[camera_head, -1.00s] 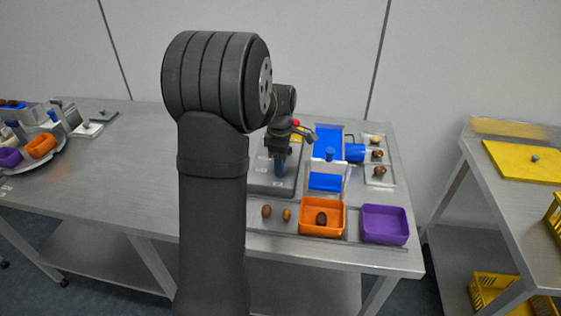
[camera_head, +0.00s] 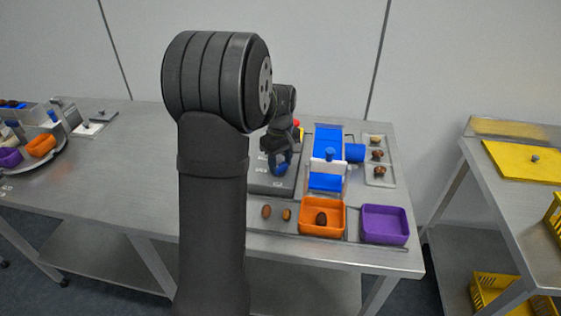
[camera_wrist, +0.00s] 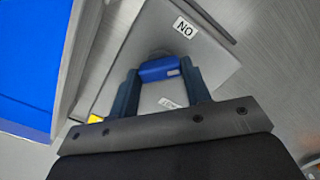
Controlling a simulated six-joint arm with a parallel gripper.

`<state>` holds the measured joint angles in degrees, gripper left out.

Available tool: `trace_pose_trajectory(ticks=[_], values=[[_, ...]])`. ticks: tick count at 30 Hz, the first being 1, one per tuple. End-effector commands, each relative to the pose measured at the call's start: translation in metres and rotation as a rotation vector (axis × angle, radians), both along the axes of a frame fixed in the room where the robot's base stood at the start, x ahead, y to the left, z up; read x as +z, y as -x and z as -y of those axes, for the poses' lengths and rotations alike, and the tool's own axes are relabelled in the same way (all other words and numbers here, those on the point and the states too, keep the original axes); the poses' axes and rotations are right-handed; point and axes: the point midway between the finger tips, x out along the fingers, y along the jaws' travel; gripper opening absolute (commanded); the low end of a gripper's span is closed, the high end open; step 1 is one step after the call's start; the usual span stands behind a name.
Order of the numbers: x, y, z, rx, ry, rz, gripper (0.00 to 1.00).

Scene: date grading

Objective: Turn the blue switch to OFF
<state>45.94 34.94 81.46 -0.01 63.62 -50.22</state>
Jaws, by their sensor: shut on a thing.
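The blue switch (camera_wrist: 158,69) is a bar-shaped knob on a grey control box (camera_head: 262,187). In the wrist view its bar lies across the picture, slightly tilted, with a small pale mark near its right end. My gripper (camera_wrist: 161,80) has one finger at each end of the knob and is shut on it. An ON label (camera_wrist: 184,27) shows upside down beyond the knob. A second label (camera_wrist: 169,102) on the near side is mostly hidden. In the head view my gripper (camera_head: 281,166) is low over the box, and the knob is hard to separate from the fingers.
A blue machine (camera_head: 328,140) stands just right of the box. An orange bin (camera_head: 335,230) with a date and an empty purple bin (camera_head: 384,224) are in front. Dates lie on a tray (camera_head: 379,183) at right. A red button (camera_head: 298,124) is behind my gripper.

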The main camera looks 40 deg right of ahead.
Motion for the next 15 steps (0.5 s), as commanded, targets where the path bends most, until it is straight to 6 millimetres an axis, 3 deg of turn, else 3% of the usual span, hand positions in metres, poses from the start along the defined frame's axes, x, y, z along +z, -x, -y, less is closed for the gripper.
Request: trace_pose_trajectory(ticks=[15], values=[[0.0005, -0.0005, 0.0001, -0.487, 0.001, 0.002, 0.21]])
